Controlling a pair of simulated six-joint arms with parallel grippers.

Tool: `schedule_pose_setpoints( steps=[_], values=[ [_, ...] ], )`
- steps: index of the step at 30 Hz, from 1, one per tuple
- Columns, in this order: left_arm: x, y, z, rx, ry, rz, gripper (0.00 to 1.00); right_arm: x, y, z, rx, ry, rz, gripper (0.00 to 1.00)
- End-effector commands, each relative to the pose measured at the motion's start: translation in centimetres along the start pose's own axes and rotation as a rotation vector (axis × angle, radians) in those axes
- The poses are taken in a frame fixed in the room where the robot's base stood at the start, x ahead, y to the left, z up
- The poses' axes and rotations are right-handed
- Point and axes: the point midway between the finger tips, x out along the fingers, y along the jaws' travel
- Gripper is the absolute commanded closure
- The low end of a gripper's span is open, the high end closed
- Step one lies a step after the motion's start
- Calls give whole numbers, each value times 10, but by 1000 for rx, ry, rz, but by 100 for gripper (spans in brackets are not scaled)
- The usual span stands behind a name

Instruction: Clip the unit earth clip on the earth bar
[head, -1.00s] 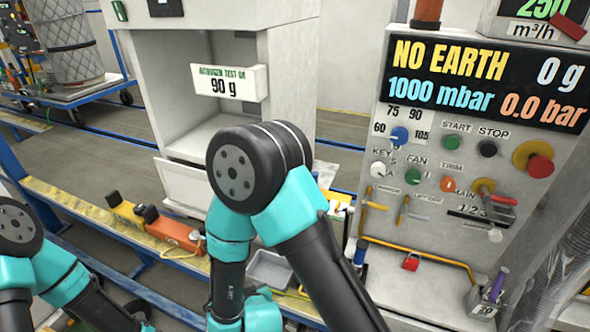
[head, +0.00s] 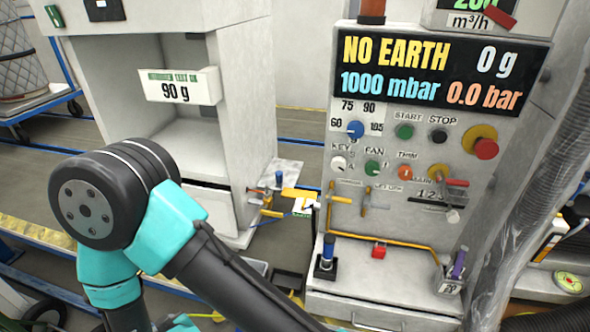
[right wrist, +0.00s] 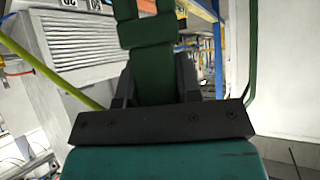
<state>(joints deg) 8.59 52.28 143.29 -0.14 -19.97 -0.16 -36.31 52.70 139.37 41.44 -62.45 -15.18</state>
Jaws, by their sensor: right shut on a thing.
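My right gripper (right wrist: 155,88) shows in the right wrist view, its two dark fingers shut on a green clip-like piece (right wrist: 152,62). This looks like the earth clip; a green cable (right wrist: 250,55) hangs at the right. The gripper is outside the head view, where one of my arms crosses the lower left. An orange-yellow bar (head: 388,240) runs along the foot of the control panel; I cannot tell if it is the earth bar. The panel's display (head: 440,72) reads NO EARTH. My left gripper is not in view.
A blue-topped post (head: 328,252) and a purple-handled holder (head: 455,270) stand on the panel's ledge. A grey cabinet (head: 235,120) stands left. In the right wrist view, a yellow-green pole (right wrist: 50,72) slants at left.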

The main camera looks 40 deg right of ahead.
Motion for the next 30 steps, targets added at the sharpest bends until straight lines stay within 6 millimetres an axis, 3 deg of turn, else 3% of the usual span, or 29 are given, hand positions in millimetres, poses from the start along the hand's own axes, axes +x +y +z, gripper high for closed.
schedule_pose_setpoints(
  steps=[8,14,23,30],
  values=[
    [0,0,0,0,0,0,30,12,17,-10,36,1,45,93],
    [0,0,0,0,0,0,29,41,64,-35,122,4,154,93],
    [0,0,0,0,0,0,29,81,177,-75,275,3,357,93],
    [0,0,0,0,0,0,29,94,284,-99,388,4,508,93]
  ],
)
